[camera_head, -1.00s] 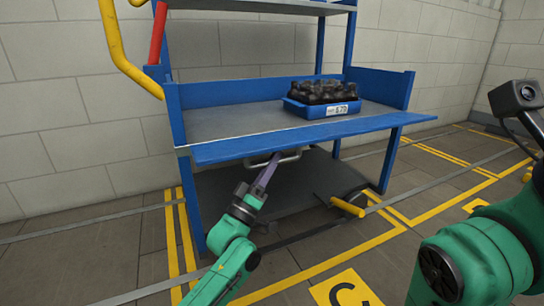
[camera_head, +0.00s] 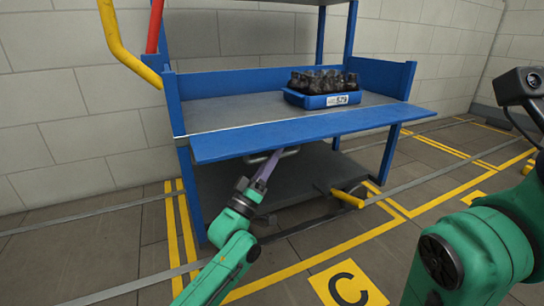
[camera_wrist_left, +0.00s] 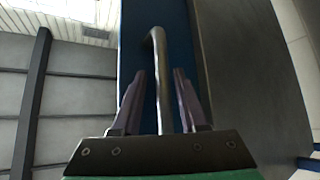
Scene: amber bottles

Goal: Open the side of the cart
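The blue cart (camera_head: 173,105) stands ahead with its near side panel (camera_head: 310,131) folded outward, lying roughly level with the shelf and sticking out toward me. A grey metal handle (camera_head: 288,153) shows under the panel; it also shows in the left wrist view (camera_wrist_left: 160,62). My left gripper (camera_head: 268,165) reaches up under the panel at the handle. In the left wrist view its two purple fingers (camera_wrist_left: 160,80) stand apart on either side of the handle, with gaps visible. My right gripper is out of view; only parts of the right arm show.
A blue crate (camera_head: 320,100) of dark bottles (camera_head: 320,80) stands on the cart's shelf (camera_head: 230,112). A yellow-ended bar (camera_head: 347,197) sticks out near the lower shelf. A yellow rail (camera_head: 118,45) rises at the left. Marked floor lies in front.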

